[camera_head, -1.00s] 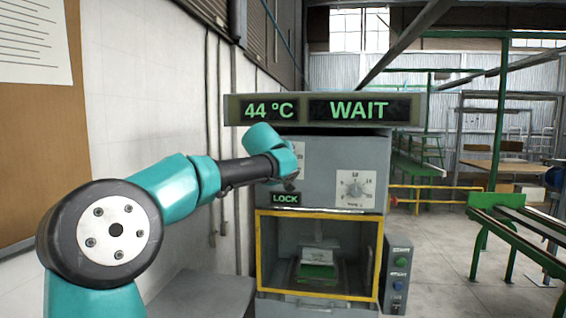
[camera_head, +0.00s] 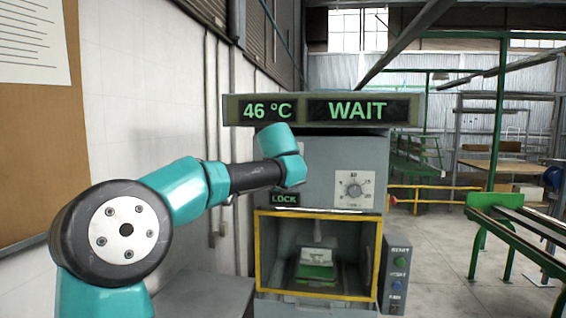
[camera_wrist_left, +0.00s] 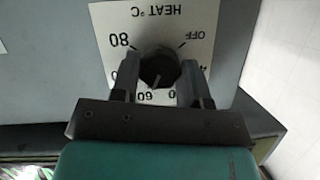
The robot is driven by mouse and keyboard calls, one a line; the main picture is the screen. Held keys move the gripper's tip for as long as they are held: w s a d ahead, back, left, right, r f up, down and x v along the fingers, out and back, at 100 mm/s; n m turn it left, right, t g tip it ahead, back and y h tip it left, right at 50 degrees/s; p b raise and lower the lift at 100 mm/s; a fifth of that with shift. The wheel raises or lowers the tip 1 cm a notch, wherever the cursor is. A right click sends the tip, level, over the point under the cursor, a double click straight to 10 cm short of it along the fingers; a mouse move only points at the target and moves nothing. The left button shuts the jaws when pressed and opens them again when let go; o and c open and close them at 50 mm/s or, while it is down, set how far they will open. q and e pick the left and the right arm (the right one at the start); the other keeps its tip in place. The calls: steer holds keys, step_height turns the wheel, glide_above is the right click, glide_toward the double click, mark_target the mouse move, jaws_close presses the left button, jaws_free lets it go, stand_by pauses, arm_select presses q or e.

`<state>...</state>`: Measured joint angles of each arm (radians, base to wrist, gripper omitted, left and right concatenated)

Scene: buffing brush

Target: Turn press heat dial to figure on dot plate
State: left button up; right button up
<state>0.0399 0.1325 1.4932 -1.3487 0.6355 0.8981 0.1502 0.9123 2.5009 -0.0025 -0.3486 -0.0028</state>
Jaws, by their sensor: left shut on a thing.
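The heat dial (camera_wrist_left: 158,68) is a dark round knob on a white plate (camera_wrist_left: 112,18) marked HEAT °C, with OFF and several numbers around it. The plate appears turned around in the left wrist view, and some numbers are hidden by the fingers. A pale mark on the knob points toward the gripper side, near a number like 60. My left gripper (camera_wrist_left: 158,80) is shut on the dial, one finger on each side. I cannot make out a dot plate. My right gripper is not in view.
The grey press carries a display bar (camera_head: 325,109) reading 46 °C and WAIT. Below are a LOCK sign (camera_head: 285,198), a second dial (camera_head: 352,189) and a yellow-framed opening with a green block (camera_head: 316,271). A button box (camera_head: 395,275) stands at its right.

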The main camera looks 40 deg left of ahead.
arm_select(q)
steer(key=o, duration=0.9)
steer(key=v, duration=1.7)
steer(key=shift+s, duration=0.25)
steer(key=shift+d, duration=0.1)
